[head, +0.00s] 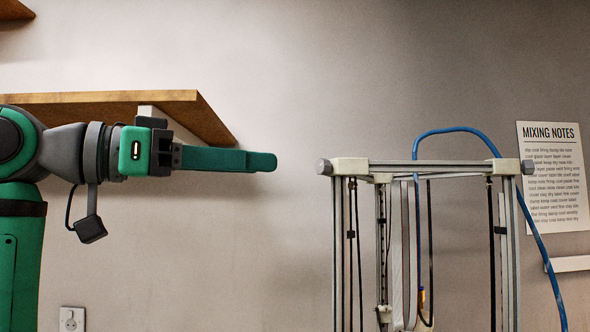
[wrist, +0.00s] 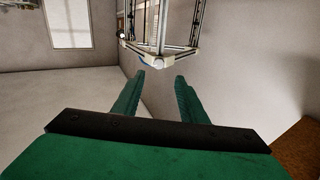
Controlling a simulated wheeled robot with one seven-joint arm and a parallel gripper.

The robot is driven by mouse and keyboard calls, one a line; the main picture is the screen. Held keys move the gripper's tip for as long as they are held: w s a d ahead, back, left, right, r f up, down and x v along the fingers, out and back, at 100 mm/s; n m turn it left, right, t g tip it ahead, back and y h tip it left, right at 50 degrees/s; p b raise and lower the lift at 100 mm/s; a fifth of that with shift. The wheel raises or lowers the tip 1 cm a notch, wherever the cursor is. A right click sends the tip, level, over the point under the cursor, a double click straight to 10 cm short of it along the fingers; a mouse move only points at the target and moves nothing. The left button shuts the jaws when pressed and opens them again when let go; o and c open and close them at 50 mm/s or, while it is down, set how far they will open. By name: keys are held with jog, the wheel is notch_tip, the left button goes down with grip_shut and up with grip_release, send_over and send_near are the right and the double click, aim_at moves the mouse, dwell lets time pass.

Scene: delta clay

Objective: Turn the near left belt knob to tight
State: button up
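The clay printer's top frame (head: 440,166) has pale corner blocks and grey round knobs. The left corner knob (head: 324,167) sticks out to the left, toward my gripper. Another knob (head: 528,167) sits at the right corner. My gripper (head: 275,162) is level and points right, with its tips a short gap left of the left knob, at about its height. In the wrist view my gripper (wrist: 160,77) is open and empty, its two green fingers apart. The printer frame (wrist: 158,48) shows beyond the fingertips. The knob's setting and any marks on it are too small to read.
A blue hose (head: 416,210) arches over the printer and hangs down its right side. A wooden shelf (head: 110,97) is on the wall behind my arm. A notes sheet (head: 553,175) hangs at right. The space between my fingertips and the left knob looks clear.

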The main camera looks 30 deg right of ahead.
aim_at(319, 167)
jog(key=d, duration=0.7)
jog(key=s+d, duration=0.1)
jog(key=d, duration=0.2)
jog(key=shift+s+d, duration=0.1)
jog(key=shift+d, duration=0.15)
jog(key=shift+c, duration=0.6)
grip_shut()
